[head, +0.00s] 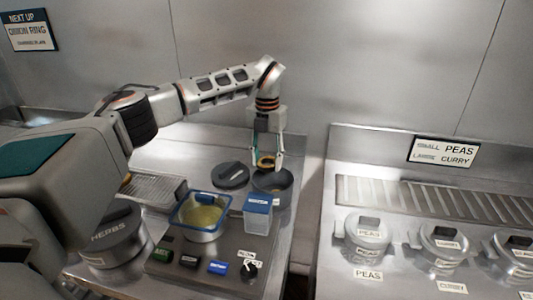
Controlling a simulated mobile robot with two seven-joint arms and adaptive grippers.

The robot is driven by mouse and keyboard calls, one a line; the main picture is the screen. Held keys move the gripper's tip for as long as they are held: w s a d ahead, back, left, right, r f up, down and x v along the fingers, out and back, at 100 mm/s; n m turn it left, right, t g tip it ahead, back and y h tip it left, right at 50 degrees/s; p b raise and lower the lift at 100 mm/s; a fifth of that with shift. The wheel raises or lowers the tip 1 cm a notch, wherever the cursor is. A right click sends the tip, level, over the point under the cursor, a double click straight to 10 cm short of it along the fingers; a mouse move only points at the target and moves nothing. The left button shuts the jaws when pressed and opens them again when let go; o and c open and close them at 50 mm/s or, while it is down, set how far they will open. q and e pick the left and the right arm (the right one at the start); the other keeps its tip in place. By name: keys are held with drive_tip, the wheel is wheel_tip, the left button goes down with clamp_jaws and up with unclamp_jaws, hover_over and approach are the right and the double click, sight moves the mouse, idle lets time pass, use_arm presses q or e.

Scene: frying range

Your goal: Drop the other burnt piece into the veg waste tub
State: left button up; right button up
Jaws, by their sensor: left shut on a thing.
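My left gripper (266,157) points down at the back of the left counter. It is shut on a brown-orange ring-shaped piece (266,164), which looks like an onion ring. The piece is over the mouth of a round grey tub (272,188); I cannot tell whether it is above the rim or just inside. No label is readable on this tub, so I cannot confirm that it is the veg waste tub. The tub's inside is mostly hidden. My right gripper is not in view.
A dark round lid (231,176) lies left of the tub. In front stand a blue-rimmed basket with yellowish contents (186,223) and a clear box with a blue label (258,222). A herbs pot (108,245) stands front left. Lidded pots line the right counter (345,282).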

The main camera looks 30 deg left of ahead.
sight(267, 169)
use_arm(q)
drive_tip(key=shift+f, duration=1.9)
drive_tip(key=o, duration=0.9)
wheel_tip(267, 169, up, 12)
